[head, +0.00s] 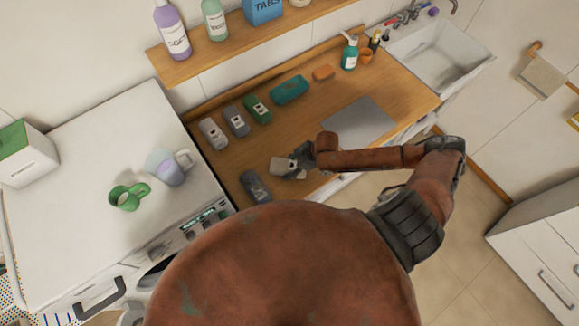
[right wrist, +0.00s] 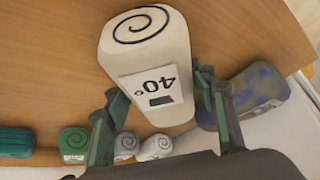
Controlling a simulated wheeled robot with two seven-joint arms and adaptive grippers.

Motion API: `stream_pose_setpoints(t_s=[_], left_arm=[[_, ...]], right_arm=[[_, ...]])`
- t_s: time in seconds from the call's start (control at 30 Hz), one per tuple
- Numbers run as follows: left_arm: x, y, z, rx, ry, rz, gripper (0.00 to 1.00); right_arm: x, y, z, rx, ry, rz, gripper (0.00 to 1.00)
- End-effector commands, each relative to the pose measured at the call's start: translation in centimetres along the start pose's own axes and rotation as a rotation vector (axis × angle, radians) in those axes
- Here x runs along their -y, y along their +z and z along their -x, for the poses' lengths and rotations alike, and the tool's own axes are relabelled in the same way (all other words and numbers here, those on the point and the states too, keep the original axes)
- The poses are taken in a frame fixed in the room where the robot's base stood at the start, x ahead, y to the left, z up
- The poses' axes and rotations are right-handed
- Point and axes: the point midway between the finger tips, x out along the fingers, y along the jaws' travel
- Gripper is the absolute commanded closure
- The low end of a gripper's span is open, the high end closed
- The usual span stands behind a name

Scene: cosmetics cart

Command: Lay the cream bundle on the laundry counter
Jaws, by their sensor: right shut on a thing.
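The cream bundle (head: 283,167) is a pale roll with a spiral on its end and a "40°" label; it shows large in the right wrist view (right wrist: 140,58). My right gripper (head: 297,161) is shut on it, with one dark green finger on each side in the right wrist view (right wrist: 160,98). The bundle is over the front part of the wooden laundry counter (head: 225,170); whether it touches the wood I cannot tell. A mottled blue-grey bundle (head: 255,186) lies close to its left. My left gripper is out of view.
Behind stand a row of a white bundle (head: 213,133), a grey bundle (head: 236,121), a green bundle (head: 257,108) and a teal bundle (head: 289,90). A grey mat (head: 358,121) lies to the right, before the sink (head: 437,55). A washing machine top holds a green mug (head: 125,198).

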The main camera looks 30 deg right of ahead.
Motion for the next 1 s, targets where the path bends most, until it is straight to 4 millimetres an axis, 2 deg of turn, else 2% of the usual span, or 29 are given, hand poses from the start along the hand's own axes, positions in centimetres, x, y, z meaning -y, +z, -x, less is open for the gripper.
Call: stream_pose_setpoints(t_s=[0.27, 0.3, 0.53, 0.87, 1.0], left_arm=[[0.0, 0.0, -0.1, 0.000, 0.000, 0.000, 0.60], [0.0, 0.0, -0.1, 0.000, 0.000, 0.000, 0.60], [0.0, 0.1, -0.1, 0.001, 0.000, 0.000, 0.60], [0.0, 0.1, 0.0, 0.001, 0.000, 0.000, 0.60], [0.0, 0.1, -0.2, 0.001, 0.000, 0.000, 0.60]], right_arm=[[0.0, 0.1, -0.2, 0.000, 0.000, -0.001, 0.78], [0.0, 0.2, -0.3, 0.000, 0.000, -0.001, 0.48], [0.0, 0.2, -0.2, 0.001, 0.000, -0.001, 0.32], [0.0, 0.0, 0.0, 0.001, 0.000, 0.000, 0.31], [-0.1, 0.1, 1.4, 0.002, 0.001, 0.000, 0.31]])
